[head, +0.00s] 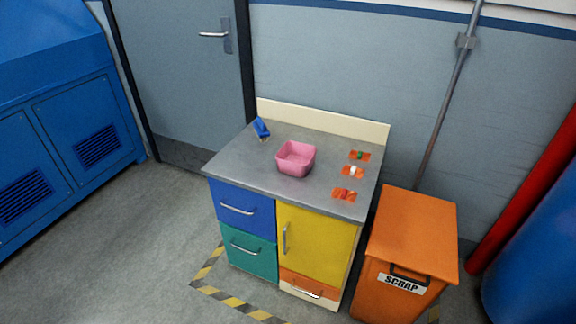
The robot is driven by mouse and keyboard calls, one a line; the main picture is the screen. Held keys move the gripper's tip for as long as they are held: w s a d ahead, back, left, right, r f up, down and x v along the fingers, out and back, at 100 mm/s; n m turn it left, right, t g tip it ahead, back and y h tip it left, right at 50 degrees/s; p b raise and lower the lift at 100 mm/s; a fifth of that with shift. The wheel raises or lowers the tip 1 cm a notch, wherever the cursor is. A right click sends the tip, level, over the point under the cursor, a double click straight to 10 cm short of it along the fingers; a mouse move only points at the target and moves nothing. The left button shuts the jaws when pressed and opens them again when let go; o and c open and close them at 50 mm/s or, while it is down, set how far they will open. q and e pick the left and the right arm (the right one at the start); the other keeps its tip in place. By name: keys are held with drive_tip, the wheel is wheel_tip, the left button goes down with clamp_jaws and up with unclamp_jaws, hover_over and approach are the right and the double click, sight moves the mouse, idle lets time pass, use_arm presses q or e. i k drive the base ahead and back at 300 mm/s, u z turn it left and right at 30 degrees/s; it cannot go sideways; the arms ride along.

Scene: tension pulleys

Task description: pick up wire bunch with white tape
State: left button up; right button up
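Three small orange wire bunches lie in a column on the right part of the grey cabinet top. The middle one is the wire bunch with white tape (353,172). The one behind it has a green band (360,155), and the one in front has a red band (344,194). They lie apart from each other. Neither of my grippers shows in the head view.
A pink square bowl (295,159) sits mid-top, left of the bunches. A blue object (261,129) stands at the back left. The cabinet top (240,160) has a raised back edge (325,121). An orange scrap bin (405,245) stands right of the cabinet. Grey floor (120,240) is open at left.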

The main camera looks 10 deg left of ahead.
sight(354, 171)
drive_tip(key=u, duration=0.15)
drive_tip(key=i, duration=0.95)
